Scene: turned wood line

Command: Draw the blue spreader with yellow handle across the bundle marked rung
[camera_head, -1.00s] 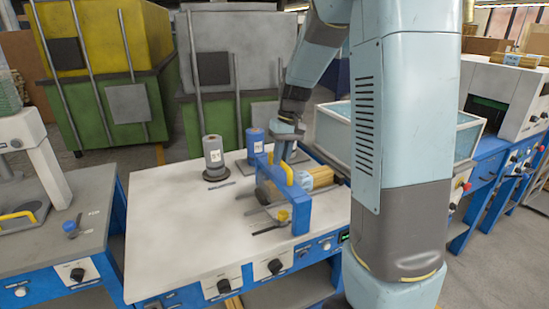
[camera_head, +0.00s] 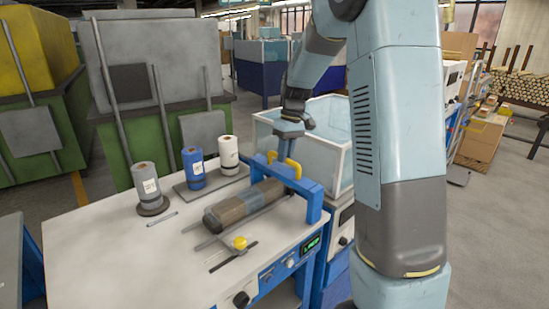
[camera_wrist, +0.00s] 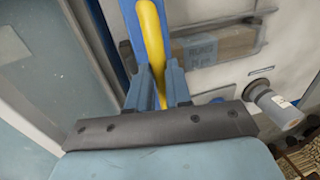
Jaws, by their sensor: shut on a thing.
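The blue spreader (camera_head: 313,200) is an arch-like frame with a yellow handle (camera_head: 293,168) on top. It stands at the right end of the bundle (camera_head: 228,210), which lies along the bench, brown-grey with a bluish band. My gripper (camera_head: 286,151) is above the spreader, shut on its yellow handle. In the wrist view, the handle (camera_wrist: 152,45) runs between the fingers of my gripper (camera_wrist: 158,90). Behind it there, the bundle (camera_wrist: 212,48) shows a label, too blurred to read. The spreader's far side is partly hidden.
On the white bench (camera_head: 110,250) stand a grey roll (camera_head: 147,186), a blue roll (camera_head: 193,168) and a white roll (camera_head: 228,152). A yellow knob (camera_head: 239,243) is at the bundle's front. A pale open bin (camera_head: 325,130) stands behind. The bench's left part is clear.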

